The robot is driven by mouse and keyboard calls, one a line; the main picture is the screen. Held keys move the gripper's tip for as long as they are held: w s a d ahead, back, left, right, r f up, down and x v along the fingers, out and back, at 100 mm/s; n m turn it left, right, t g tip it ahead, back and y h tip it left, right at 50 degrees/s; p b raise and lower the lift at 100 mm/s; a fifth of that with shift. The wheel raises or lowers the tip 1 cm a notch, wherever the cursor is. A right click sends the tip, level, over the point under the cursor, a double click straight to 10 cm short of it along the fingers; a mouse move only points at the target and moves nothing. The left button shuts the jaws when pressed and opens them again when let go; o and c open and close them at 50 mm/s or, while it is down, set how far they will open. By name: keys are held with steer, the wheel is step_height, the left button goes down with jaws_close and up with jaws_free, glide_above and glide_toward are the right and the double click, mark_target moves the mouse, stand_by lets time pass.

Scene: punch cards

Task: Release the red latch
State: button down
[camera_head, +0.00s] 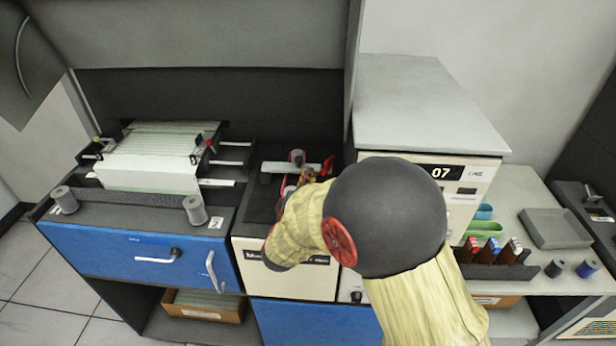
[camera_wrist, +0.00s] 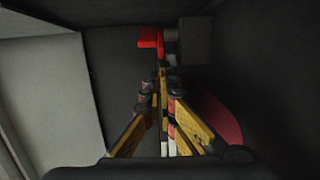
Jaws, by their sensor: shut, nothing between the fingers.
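The red latch (camera_wrist: 150,38) shows in the wrist view at the top centre, a small red piece beside a dark grey block (camera_wrist: 194,42). In the head view a red piece (camera_head: 328,165) stands at the right of the dark recess, just past my gripper. My gripper (camera_wrist: 161,75) is shut, its fingertips together just below the latch in the wrist view. I cannot tell whether they touch it. In the head view my gripper (camera_head: 308,174) is small and partly hidden by my forearm. A blurred red rounded shape (camera_wrist: 218,122) lies right of the fingers.
A card tray (camera_head: 150,165) with grey knobs sits left of the recess. A cream cabinet (camera_head: 425,105) marked 07 stands close on the right. A shelf at far right holds a grey tray (camera_head: 555,228) and coloured stamps (camera_head: 490,248). Dark walls enclose the gripper closely.

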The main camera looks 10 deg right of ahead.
mark_target(322, 175)
steer(key=shift+s+d+p, duration=0.3)
steer(key=shift+s+p, duration=0.25)
steer(key=shift+p, duration=0.55)
steer(key=shift+s+d+r+p, duration=0.1)
steer(key=shift+s+d+p, duration=0.3)
steer(key=shift+p, duration=0.5)
steer(key=shift+s+d+p, duration=0.55)
steer(key=shift+s+p, duration=0.05)
steer(key=shift+p, duration=0.3)
steer(key=shift+s, duration=0.1)
